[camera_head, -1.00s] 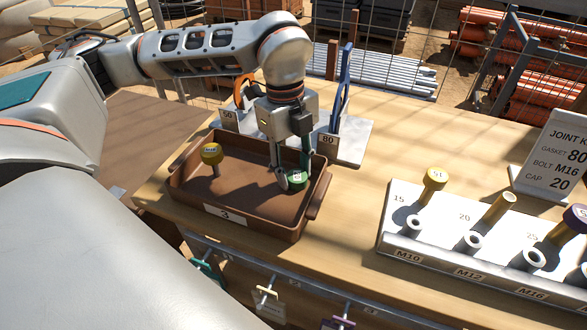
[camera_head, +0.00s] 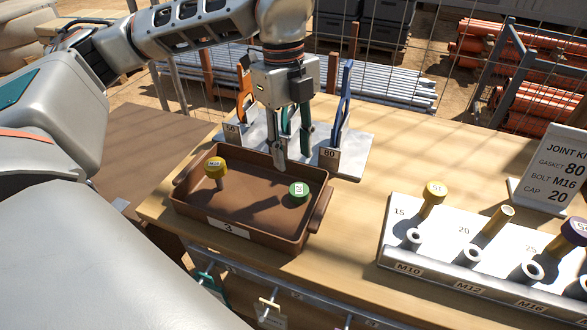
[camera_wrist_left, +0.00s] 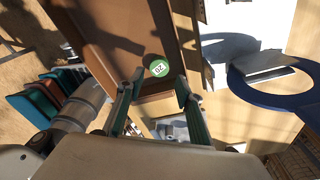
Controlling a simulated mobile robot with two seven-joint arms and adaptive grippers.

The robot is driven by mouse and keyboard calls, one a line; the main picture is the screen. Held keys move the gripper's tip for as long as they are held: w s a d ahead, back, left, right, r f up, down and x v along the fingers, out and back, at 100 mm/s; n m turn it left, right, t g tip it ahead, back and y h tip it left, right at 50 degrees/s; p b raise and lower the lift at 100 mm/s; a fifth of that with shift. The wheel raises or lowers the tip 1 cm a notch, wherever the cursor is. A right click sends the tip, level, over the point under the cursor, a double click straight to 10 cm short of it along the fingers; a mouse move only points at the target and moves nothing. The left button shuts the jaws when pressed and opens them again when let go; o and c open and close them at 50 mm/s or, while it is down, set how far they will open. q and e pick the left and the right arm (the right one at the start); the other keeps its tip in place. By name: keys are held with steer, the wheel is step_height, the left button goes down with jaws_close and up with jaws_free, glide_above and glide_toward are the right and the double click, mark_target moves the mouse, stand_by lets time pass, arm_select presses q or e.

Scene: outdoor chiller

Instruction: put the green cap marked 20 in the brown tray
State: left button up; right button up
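The green cap (camera_head: 299,189) marked 20 sits inside the brown tray (camera_head: 262,238), toward its right side. It also shows in the left wrist view (camera_wrist_left: 159,68), below the fingers and apart from them. The tray bears the number 3. My left gripper (camera_head: 291,152) is above the back edge of the tray, with its fingers apart and nothing between them. In the left wrist view the fingers (camera_wrist_left: 154,92) are spread apart. My right gripper is not in view.
A yellow-headed bolt (camera_head: 215,168) stands in the tray's left part. Behind the tray are gasket stands with an orange ring (camera_head: 244,95) and a blue ring (camera_head: 342,105). A white rack (camera_head: 455,262) with bolts and caps and a sign (camera_head: 556,165) are at right.

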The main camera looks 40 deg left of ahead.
arm_select(q)
steer(key=shift+w+a+r, duration=0.1)
steer(key=shift+a+r, duration=0.1)
steer(key=shift+r, duration=1.5)
